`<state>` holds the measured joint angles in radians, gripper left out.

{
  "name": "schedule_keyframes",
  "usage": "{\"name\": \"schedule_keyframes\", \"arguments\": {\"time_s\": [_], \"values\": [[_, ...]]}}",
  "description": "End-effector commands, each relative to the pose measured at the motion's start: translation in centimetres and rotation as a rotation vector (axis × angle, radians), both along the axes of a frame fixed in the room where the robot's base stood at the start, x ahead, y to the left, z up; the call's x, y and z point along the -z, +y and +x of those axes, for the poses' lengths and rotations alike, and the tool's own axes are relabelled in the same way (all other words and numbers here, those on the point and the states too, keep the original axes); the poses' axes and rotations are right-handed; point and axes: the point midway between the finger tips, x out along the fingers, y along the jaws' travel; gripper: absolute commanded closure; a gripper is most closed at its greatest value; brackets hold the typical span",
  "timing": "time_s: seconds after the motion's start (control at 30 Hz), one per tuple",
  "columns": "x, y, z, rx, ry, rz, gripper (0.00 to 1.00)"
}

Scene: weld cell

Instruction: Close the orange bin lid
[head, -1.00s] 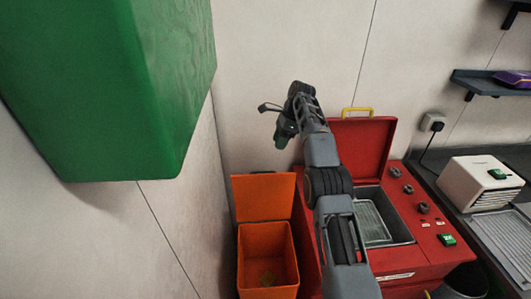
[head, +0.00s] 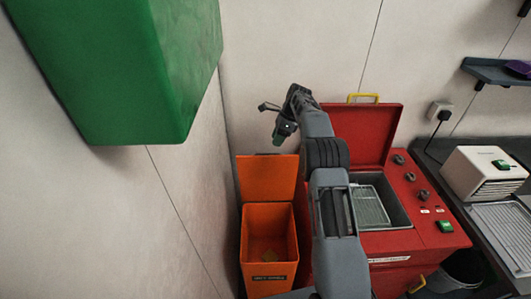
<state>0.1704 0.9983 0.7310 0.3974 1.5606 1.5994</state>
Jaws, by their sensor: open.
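The orange bin (head: 268,281) stands on the floor against the wall, left of a red machine. Its orange lid (head: 267,178) is open and stands upright at the back of the bin. Something small and brownish lies inside. My gripper (head: 268,107) is open and empty, up in the air above the lid and apart from it. My arm rises between the bin and the middle of the red machine.
The red machine (head: 440,195) has its own red lid (head: 358,135) raised, with a yellow handle, and a grey basket inside. A green box (head: 150,75) hangs at the upper left. A white device (head: 484,172) sits on the dark counter at the right.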

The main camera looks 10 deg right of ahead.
Motion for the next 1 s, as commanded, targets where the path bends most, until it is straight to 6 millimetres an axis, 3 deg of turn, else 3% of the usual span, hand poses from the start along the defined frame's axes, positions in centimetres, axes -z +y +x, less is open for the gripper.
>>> {"name": "schedule_keyframes", "arguments": {"time_s": [0.1,0.3,1.0], "values": [[2.6,0.8,-0.1,0.001,0.001,0.0,0.58],[5.0,1.5,-0.2,0.006,-0.001,-0.001,0.58],[6.0,2.1,-0.2,0.009,-0.001,-0.001,0.6]]}}
